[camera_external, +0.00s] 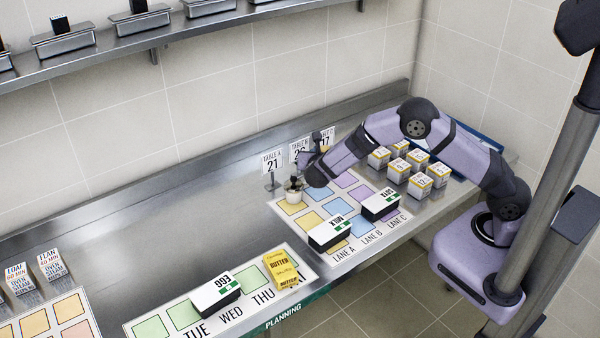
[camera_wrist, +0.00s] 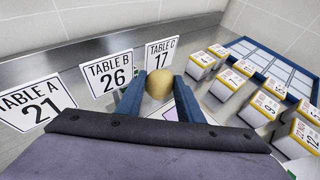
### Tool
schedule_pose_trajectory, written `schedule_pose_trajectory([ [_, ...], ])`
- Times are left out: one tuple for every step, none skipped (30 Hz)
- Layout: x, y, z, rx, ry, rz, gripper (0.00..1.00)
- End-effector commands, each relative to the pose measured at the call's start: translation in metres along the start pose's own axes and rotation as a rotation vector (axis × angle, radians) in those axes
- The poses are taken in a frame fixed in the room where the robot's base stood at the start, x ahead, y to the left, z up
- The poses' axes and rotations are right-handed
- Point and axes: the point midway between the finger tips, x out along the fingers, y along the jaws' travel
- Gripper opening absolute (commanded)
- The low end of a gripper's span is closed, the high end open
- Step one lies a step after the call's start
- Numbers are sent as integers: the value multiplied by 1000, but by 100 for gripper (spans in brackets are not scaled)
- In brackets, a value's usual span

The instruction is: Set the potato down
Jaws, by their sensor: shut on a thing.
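The potato (camera_wrist: 159,84) is a round, tan lump in the wrist view. It sits between the two blue fingertips of my gripper (camera_wrist: 160,80), which is shut on it. A purple square (camera_wrist: 170,112) shows between the fingers, below the potato in the picture. I cannot tell whether the potato touches the surface. In the external view my gripper (camera_external: 312,152) is at the far end of the lane mat (camera_external: 346,256), by the table signs. My wrist hides much of the potato there.
Signs TABLE A 21 (camera_wrist: 35,104), TABLE B 26 (camera_wrist: 108,73) and TABLE C 17 (camera_wrist: 161,54) stand close behind. Several yellow-topped boxes (camera_external: 397,171) stand right, before a blue-framed panel (camera_wrist: 275,72). MILK (camera_external: 329,233) and SOUP (camera_external: 380,205) cartons lie on the mat.

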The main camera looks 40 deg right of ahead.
Motion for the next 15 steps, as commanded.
schedule_pose_trajectory([
  [-8, 19, -11, -21, -1, 62, 11],
  [-14, 30, -15, -36, -1, 100, 11],
  [-22, 45, -20, -60, -2, 153, 11],
  [-30, 56, -23, -74, -1, 192, 11],
  [-38, 68, -26, -92, -2, 235, 11],
  [-50, 83, -32, -115, -2, 290, 11],
  [-59, 93, -35, -133, -2, 332, 11],
  [-68, 104, -38, -150, -3, 374, 11],
  [-81, 116, -43, -172, -2, 427, 11],
  [-91, 126, -46, -190, -3, 468, 11],
  [-101, 134, -49, -205, -2, 506, 11],
  [-114, 145, -54, -227, -2, 556, 11],
  [-124, 152, -56, -241, -3, 591, 11],
  [-133, 158, -59, -254, -2, 624, 11],
  [-145, 166, -63, -273, -3, 667, 11],
])
